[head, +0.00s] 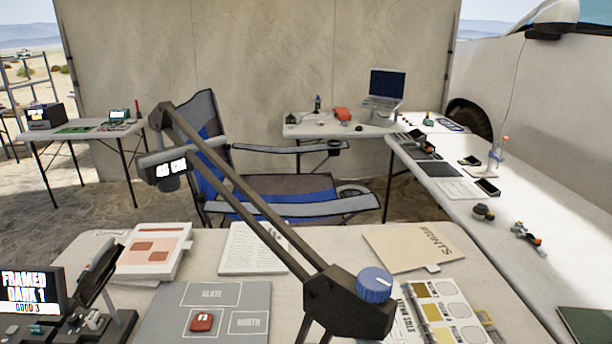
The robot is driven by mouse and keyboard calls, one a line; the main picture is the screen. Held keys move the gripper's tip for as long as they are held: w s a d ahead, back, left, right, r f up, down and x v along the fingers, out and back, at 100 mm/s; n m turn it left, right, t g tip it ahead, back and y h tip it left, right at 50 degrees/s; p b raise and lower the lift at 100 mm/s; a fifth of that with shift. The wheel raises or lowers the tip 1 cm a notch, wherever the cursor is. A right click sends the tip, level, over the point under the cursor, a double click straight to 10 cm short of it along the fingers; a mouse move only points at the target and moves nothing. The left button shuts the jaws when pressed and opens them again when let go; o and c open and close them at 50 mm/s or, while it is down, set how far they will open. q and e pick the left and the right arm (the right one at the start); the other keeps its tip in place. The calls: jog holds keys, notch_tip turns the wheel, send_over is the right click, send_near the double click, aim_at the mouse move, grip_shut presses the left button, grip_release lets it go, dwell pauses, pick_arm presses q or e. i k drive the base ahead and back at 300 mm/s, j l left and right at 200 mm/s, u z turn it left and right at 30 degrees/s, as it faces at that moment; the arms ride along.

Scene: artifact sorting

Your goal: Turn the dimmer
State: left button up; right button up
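The dimmer appears to be the blue ribbed knob (374,284) with a pale mark on its top. It sits on the dark block (343,304) at the lower end of a long dark arm (240,205), in the near middle of the head view. The arm slants up to the left to a small head (166,170) with a lit display that seems to read "40 CM". Neither of my grippers is in view, and nothing touches the knob.
On the near table lie a grey mat (222,294) with a red tag (202,320), papers (250,250), a "PRINTS" folder (408,247) and a swatch sheet (440,310). A small screen (30,293) stands at left. A folding chair (275,187) stands behind.

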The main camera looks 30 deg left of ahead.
aim_at(74, 320)
jog(key=u, duration=2.3)
